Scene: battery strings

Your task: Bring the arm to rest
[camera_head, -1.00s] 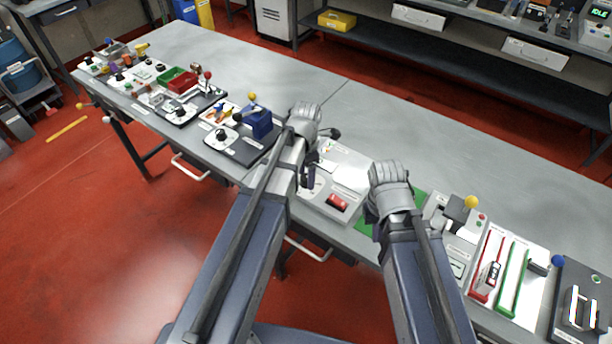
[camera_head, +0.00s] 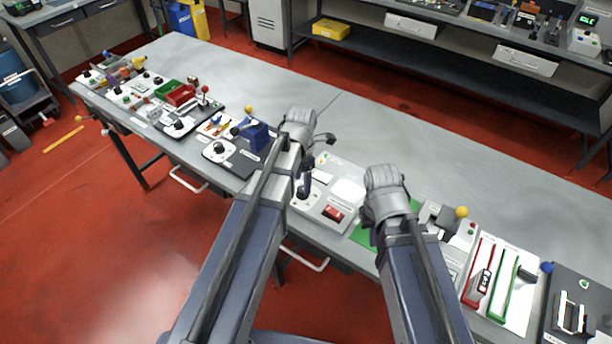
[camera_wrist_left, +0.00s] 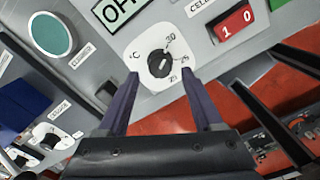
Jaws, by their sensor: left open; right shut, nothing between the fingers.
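My left gripper (camera_head: 305,178) points down over the grey control panel between the two arms. In the left wrist view its two dark fingers (camera_wrist_left: 158,88) are apart with nothing between them. Just beyond the fingertips is a black round knob (camera_wrist_left: 161,63) on a white dial marked °C, with 20, 25 and 30. I cannot tell how large the gap to the panel is. My right arm's wrist (camera_head: 386,193) hangs over the green mat to the right.
A red rocker switch (camera_head: 333,212) sits on the grey panel. A blue block device (camera_head: 255,135) is left of the left arm. A yellow-knobbed lever (camera_head: 461,212) and a white board with red and green bars (camera_head: 505,278) stand to the right. The back of the table (camera_head: 420,150) is clear.

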